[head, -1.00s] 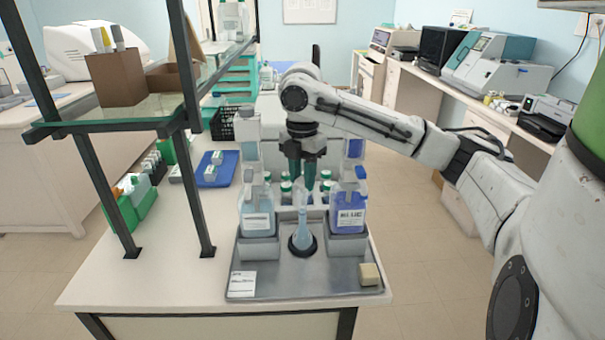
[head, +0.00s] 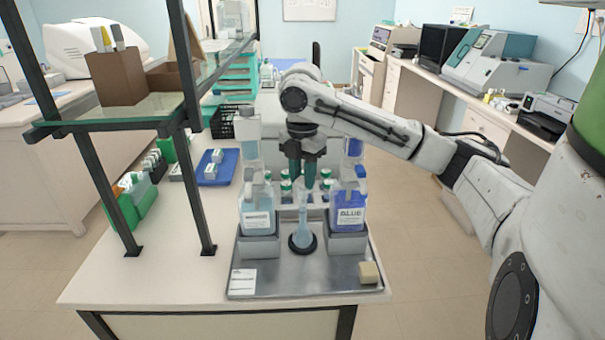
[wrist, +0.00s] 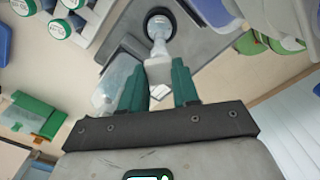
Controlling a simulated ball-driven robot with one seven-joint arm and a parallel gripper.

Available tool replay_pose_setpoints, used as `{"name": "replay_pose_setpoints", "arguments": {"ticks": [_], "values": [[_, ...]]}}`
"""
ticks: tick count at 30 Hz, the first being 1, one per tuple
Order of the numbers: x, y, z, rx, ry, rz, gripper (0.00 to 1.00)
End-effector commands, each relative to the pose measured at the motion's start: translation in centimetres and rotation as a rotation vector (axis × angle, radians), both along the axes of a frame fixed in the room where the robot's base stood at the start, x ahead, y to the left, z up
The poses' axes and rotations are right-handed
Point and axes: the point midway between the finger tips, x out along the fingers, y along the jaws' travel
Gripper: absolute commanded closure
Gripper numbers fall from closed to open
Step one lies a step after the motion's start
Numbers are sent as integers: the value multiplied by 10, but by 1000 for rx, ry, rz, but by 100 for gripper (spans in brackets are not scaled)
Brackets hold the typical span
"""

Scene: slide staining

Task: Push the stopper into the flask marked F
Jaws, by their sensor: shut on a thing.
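A pale blue flask (head: 303,238) stands upright in a black ring on the metal tray (head: 300,282). Its marking cannot be read. My gripper (head: 302,184) points down just above the flask's neck, its green fingers a little apart. In the wrist view, my gripper (wrist: 159,88) is shut on a pale grey-white piece, which looks like the stopper (wrist: 158,71). The stopper is in line with the mouth of the flask (wrist: 159,28). I cannot tell whether it touches the mouth or sits partly in it.
Several green-capped vials stand behind. A white card (head: 242,281) and a beige block (head: 369,272) lie at the tray's front. A glass shelf (head: 150,110) rises on the left.

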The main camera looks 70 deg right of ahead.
Motion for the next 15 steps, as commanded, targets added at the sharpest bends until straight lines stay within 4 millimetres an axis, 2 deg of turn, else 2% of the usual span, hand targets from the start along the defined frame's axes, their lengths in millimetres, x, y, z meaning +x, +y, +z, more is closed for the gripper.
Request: {"name": "replay_pose_setpoints", "arguments": {"ticks": [15], "values": [[0, 0, -5, 1, -1, 0, 100]]}}
